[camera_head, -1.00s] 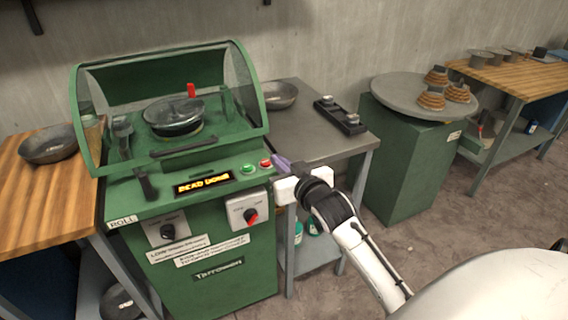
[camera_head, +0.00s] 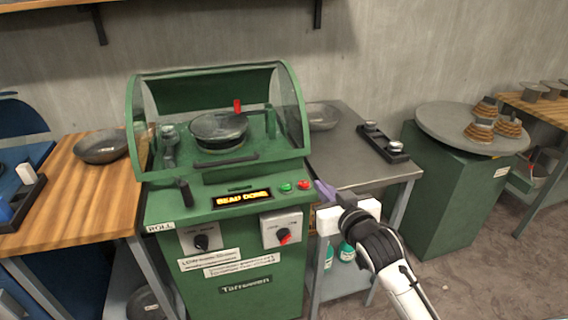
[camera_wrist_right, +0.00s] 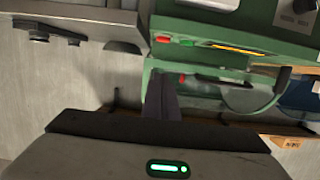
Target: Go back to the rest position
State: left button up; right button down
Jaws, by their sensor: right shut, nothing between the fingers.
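My right gripper (camera_head: 326,190) is in front of the right side of the green spinning machine (camera_head: 165,205), near its green and red buttons (camera_head: 294,186). Its purple-grey fingers are shut with nothing between them. They show from behind in the right wrist view (camera_wrist_right: 161,98), pointing toward the machine. My left gripper is in neither view.
A wooden bench with a metal bowl (camera_head: 101,147) stands left. A grey table (camera_head: 345,170) right of the machine holds another bowl (camera_head: 321,116) and a black holder (camera_head: 384,143). A green pedestal (camera_head: 450,195) carries a round top with brown stacked pieces (camera_head: 480,131).

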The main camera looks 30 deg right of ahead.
jog(key=s+a+f+n+g+y, duration=0.2)
jog(key=s+a+f, duration=0.3)
jog(key=f, duration=0.4)
jog(key=s+a+f+n+g+y, duration=0.1)
jog(key=s+a+f, duration=0.5)
jog(key=f, duration=0.3)
jog(key=s+a+f+g+y, duration=0.1)
jog(key=s+a+f, duration=0.3)
jog(key=s, duration=0.3)
jog(key=s+a+f+n+g+y, duration=0.1)
jog(key=s+a+f+g, duration=0.1)
jog(key=s+a+f, duration=0.3)
jog(key=shift+s+a+f+n+y, duration=0.2)
jog(key=shift+s+f+n+y, duration=0.25)
jog(key=shift+s, duration=0.65)
dwell(2.2)
